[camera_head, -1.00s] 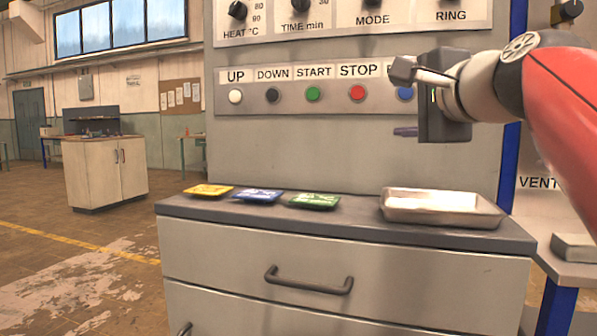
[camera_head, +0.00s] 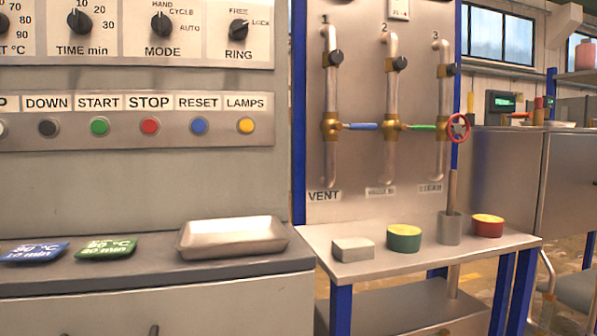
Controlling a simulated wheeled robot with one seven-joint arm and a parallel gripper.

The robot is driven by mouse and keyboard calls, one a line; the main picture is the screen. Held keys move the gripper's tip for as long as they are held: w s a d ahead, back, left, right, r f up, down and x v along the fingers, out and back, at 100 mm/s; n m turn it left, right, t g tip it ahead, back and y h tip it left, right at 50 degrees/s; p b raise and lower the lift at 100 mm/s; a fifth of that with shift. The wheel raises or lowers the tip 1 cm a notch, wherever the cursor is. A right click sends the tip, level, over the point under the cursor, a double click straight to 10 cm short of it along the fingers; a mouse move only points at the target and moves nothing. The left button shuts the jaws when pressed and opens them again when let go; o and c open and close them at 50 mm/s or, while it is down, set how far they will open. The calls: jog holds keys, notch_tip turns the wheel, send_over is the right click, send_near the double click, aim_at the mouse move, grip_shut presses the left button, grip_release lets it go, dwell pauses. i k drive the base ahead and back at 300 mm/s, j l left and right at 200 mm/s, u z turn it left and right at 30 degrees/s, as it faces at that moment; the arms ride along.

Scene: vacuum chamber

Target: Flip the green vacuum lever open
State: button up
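The green lever (camera_head: 422,127) sticks out sideways to the right from the brass valve body (camera_head: 391,127) on the middle pipe (camera_head: 390,85), marked 2. It lies about level, across the pipe's upright line. The label under this pipe (camera_head: 380,192) is too blurred to read. A blue lever (camera_head: 360,126) points right in the same way from the valve on pipe 1, above the label VENT. A red round handwheel (camera_head: 458,127) sits on pipe 3. My gripper is not in view now.
Below the pipes, a side table (camera_head: 430,256) carries a grey block (camera_head: 353,249), a green-and-yellow round tin (camera_head: 404,239), a grey cup (camera_head: 449,229) with a stick, and a red tin (camera_head: 487,226). A metal tray (camera_head: 232,237) sits on the cabinet at left.

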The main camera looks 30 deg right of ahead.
aim_at(423, 128)
jog(key=z, duration=1.75)
